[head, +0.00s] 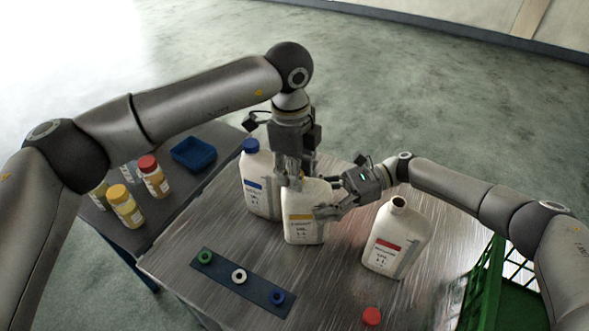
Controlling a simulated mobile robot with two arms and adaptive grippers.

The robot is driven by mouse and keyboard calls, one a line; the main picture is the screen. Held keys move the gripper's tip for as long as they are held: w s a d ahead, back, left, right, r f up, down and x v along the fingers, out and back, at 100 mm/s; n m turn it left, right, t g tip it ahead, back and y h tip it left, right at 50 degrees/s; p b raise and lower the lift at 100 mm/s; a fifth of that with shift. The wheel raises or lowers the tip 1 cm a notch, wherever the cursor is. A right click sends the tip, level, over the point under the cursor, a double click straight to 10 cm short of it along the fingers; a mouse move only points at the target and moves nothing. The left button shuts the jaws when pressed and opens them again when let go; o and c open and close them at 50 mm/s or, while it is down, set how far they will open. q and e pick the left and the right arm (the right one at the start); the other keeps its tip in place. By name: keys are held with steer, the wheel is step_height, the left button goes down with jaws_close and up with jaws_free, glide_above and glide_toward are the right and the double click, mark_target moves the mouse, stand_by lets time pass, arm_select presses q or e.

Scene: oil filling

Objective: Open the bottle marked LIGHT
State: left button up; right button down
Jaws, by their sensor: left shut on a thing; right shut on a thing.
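A white bottle with a yellow label (303,232) stands upright in the middle of the table. My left gripper (291,178) points down at its top and is shut there; its cap and neck are hidden behind the fingers. My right gripper (326,207) comes from the right and is shut on this bottle's upper side. A white bottle with a blue label and blue cap (257,180) stands behind it to the left. A white bottle with a red label (396,238) stands uncapped at the right. The label words are too small to read.
The grey table (190,230) holds a dark strip (256,287) with green, white and blue rings. A red cap (372,316) lies at the front. Small jars (124,207) and a blue tray (193,154) are on a side table. A green crate (481,290) stands right.

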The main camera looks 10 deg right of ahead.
arm_select(q)
steer(key=shift+r, duration=0.1)
arm_select(e)
steer(key=shift+s+f, duration=0.1)
steer(key=shift+f, duration=0.1)
arm_select(q)
steer(key=shift+r, duration=1)
steer(key=shift+s+a+r, duration=0.1)
steer(key=shift+r, duration=1.9)
arm_select(e)
steer(key=c, duration=0.6)
jaws_free()
steer(key=shift+o, duration=1.2)
steer(key=shift+r, duration=0.1)
